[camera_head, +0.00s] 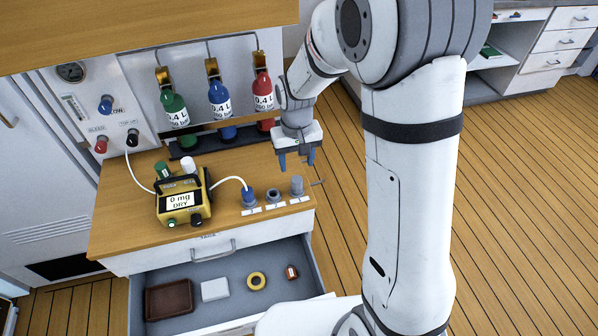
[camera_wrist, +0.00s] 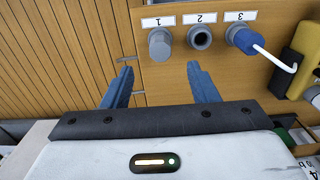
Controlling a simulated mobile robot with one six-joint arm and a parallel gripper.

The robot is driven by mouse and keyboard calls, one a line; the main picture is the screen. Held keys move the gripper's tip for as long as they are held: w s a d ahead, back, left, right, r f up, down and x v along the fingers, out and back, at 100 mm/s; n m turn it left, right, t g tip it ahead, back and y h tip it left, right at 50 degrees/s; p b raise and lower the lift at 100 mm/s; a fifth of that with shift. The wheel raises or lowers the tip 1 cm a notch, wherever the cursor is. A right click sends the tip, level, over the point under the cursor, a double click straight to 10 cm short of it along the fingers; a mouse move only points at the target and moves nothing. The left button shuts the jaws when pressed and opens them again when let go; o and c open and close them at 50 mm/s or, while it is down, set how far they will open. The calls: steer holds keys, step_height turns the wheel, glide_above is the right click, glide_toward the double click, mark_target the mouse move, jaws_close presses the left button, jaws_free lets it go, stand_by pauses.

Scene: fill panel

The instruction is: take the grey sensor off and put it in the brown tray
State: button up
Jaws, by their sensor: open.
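The grey sensor (camera_head: 297,187) stands upright at the right end of a row of three positions on the wooden counter. In the wrist view the grey sensor (camera_wrist: 160,44) is by label 1, beyond my fingertips and roughly in line with the gap between them. My gripper (camera_head: 297,162) is open and empty, pointing down above the counter; its two blue fingers also show in the wrist view (camera_wrist: 160,72). It looks apart from the sensor. The brown tray (camera_head: 168,299) lies at the left of the open drawer.
An empty socket (camera_head: 272,195) and a blue connector (camera_head: 248,198) with a white hose sit beside the sensor. A yellow meter (camera_head: 183,199) reads "0 mg DRY". Bottles (camera_head: 220,98) hang behind.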

mark_target(297, 179)
steer(key=shift+w+a+f, duration=0.1)
steer(key=shift+a+f, duration=0.05)
steer(key=shift+f, duration=0.25)
step_height(297, 179, down, 8)
steer(key=shift+r+p, duration=0.25)
steer(key=shift+p, duration=0.3)
steer(key=shift+c, duration=0.3)
steer(key=c, duration=1)
